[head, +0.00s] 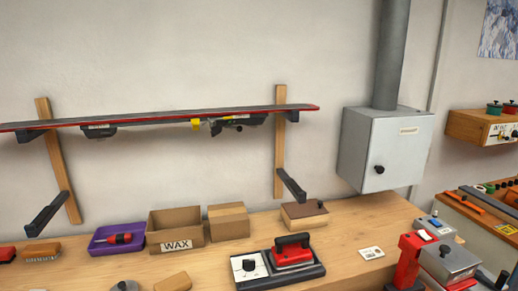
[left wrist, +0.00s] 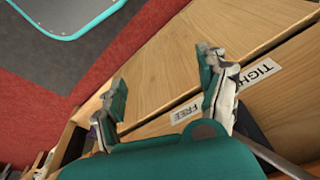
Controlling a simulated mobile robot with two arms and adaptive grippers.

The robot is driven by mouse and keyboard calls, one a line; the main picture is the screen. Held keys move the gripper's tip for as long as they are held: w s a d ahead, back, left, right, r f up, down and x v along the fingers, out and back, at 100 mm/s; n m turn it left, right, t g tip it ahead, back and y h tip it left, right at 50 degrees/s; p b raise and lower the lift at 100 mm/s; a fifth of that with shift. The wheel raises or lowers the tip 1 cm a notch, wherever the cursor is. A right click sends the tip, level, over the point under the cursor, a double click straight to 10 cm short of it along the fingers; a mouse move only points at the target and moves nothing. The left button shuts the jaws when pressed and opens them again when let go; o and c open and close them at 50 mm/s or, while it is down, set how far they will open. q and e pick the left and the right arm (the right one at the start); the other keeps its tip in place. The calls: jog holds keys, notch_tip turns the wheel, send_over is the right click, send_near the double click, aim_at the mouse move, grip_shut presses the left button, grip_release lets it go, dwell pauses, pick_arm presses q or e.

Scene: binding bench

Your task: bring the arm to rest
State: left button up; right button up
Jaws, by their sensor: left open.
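My left gripper (left wrist: 163,72) shows in the left wrist view, with its two teal-padded fingers spread wide apart. Nothing is between the fingers. Behind them is a light wooden surface with a label reading "FREE" (left wrist: 188,109) and a partly covered label that begins "TIGH" (left wrist: 260,72). I cannot tell how far the fingers are from the wood. Neither of my grippers shows in the head view, and my right gripper is in no view.
In the head view the wooden bench (head: 345,225) holds a purple tray (head: 100,246), a WAX box (head: 176,243), a red-handled iron (head: 293,252) and a red clamp-like device (head: 410,262). A snowboard or ski (head: 160,116) rests on wall brackets. A grey cabinet (head: 385,150) hangs to the right.

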pick_arm(q)
jog(key=s+a+f+b, duration=0.1)
jog(key=s+f+b, duration=0.1)
jog(key=s+f, duration=0.6)
jog(key=s+a+f+g+b, duration=0.1)
jog(key=s+a+f+b, duration=0.1)
jog(key=s+f, duration=0.7)
notch_tip(320, 180, down, 6)
jog(key=shift+r, duration=0.2)
